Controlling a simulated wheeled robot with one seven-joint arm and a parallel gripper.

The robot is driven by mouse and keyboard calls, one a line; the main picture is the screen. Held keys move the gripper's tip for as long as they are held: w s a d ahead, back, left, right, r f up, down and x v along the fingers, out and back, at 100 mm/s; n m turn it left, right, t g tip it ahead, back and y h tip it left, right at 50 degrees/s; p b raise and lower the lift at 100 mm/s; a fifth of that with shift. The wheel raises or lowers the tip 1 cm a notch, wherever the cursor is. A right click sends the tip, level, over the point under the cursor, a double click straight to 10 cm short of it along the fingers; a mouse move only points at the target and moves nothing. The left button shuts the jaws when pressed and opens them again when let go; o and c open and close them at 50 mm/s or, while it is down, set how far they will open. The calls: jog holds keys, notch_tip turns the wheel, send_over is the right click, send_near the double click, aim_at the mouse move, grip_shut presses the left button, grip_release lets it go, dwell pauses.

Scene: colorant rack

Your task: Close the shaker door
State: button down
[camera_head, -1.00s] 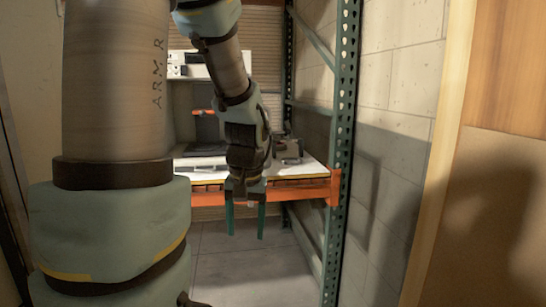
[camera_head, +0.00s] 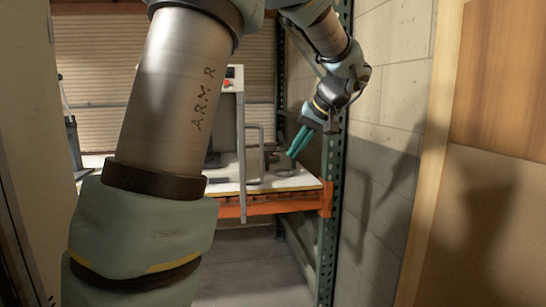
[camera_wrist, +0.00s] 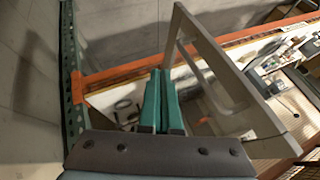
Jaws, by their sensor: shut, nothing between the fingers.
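The shaker door (camera_head: 242,165) is a grey-framed panel standing open, seen nearly edge-on in the head view, jutting past the shelf's front edge. In the wrist view the door frame (camera_wrist: 177,38) slants across the right half, with a clear-looking pane and a bar handle. The shaker body (camera_head: 235,74) is pale, with a red button, and is partly hidden by my arm. My gripper (camera_head: 296,152) is right of the door, with its green fingers shut and empty, pointing down-left. In the wrist view the fingers (camera_wrist: 163,74) are left of the door frame, with no clear contact.
The shelf has an orange front beam (camera_head: 270,204) and a white top. A green rack upright (camera_head: 330,215) and block wall (camera_head: 385,80) stand close on the right. Small dark items sit on the shelf near the gripper. Several small items (camera_wrist: 285,55) show at the wrist view's right.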

jog(key=w+a+f+p, duration=0.2)
jog(key=a+f, duration=0.1)
jog(key=a, duration=0.2)
jog(key=shift+w+a+f, duration=0.15)
jog(key=shift+w+a, duration=0.15)
jog(key=shift+a, duration=0.05)
jog(key=shift+a, duration=0.1)
